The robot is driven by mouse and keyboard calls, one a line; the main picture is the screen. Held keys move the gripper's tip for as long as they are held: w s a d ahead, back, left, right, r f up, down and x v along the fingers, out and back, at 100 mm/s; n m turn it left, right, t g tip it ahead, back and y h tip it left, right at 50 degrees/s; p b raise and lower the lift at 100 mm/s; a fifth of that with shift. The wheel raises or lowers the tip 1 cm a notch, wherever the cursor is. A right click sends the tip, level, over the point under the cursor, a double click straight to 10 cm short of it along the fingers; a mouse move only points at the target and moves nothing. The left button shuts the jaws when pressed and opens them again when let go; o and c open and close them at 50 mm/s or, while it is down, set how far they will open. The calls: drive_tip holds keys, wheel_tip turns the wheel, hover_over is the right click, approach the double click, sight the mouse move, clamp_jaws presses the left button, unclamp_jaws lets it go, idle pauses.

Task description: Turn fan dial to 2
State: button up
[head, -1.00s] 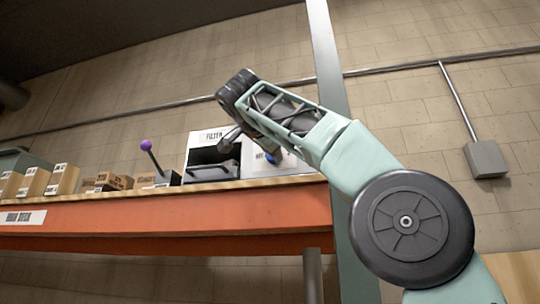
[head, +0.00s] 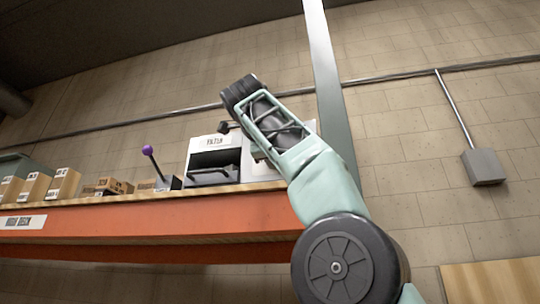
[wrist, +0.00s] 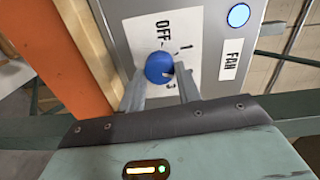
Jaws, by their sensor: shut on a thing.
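The round blue fan dial (wrist: 158,66) sits on a white plate on a grey panel in the wrist view. The plate reads OFF (wrist: 163,32) above the dial and 1 (wrist: 183,48) to its right. Another mark lower right is partly covered by a finger, and I cannot read a 2. The FAN label (wrist: 232,60) is to the right. My gripper (wrist: 160,75) has one finger on either side of the dial and is shut on it. The dial's pointing direction is unclear. In the head view my arm hides the dial and fingertips.
A blue round button (wrist: 238,15) glows above the FAN label. In the head view a white filter unit (head: 222,144), a purple-knobbed lever (head: 149,152) and several cardboard boxes (head: 64,184) stand on the orange shelf (head: 150,225). A grey post (head: 328,80) rises behind my arm.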

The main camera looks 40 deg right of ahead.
idle(0.3)
drive_tip(key=o, duration=1)
drive_tip(key=shift+c, duration=0.2)
drive_tip(key=shift+s+a, duration=0.1)
drive_tip(key=v, duration=1.7)
